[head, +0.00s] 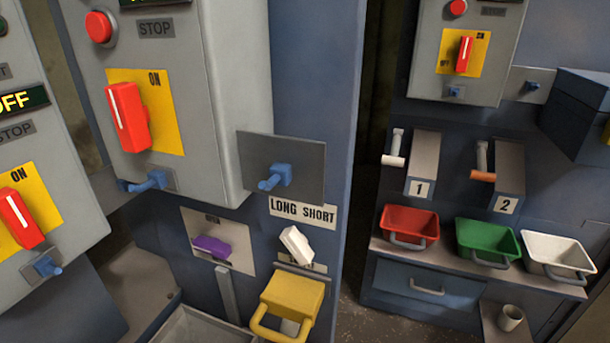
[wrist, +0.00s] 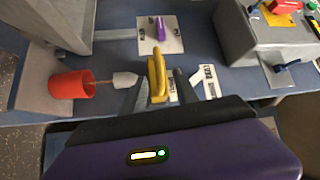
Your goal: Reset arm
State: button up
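My gripper (wrist: 161,92) shows only in the wrist view. Its purple body fills the bottom, and its two grey fingers point up the picture, spread apart. A yellow part (wrist: 157,70) shows between and beyond the fingertips; I cannot tell if they touch it. A white piece (wrist: 125,80) is just left of the fingers. My arm and gripper are not in the head view.
In the head view, a yellow bucket-like box (head: 292,292) with a handle sits below a white lever (head: 296,244) and a purple lever (head: 212,247). Grey switch boxes stand left. Red (head: 408,224), green (head: 486,240) and white bins (head: 557,256) stand right. A red cylinder (wrist: 72,84) is left in the wrist view.

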jog(key=s+d+f+n+g+h, duration=0.25)
jog(key=s+d+n+h, duration=0.7)
jog(key=s+d, duration=1.3)
notch_tip(320, 180, up, 13)
jog(key=n+y+p, duration=0.1)
jog(key=p, duration=1.1)
jog(key=shift+a, duration=0.45)
jog(key=shift+f, duration=0.1)
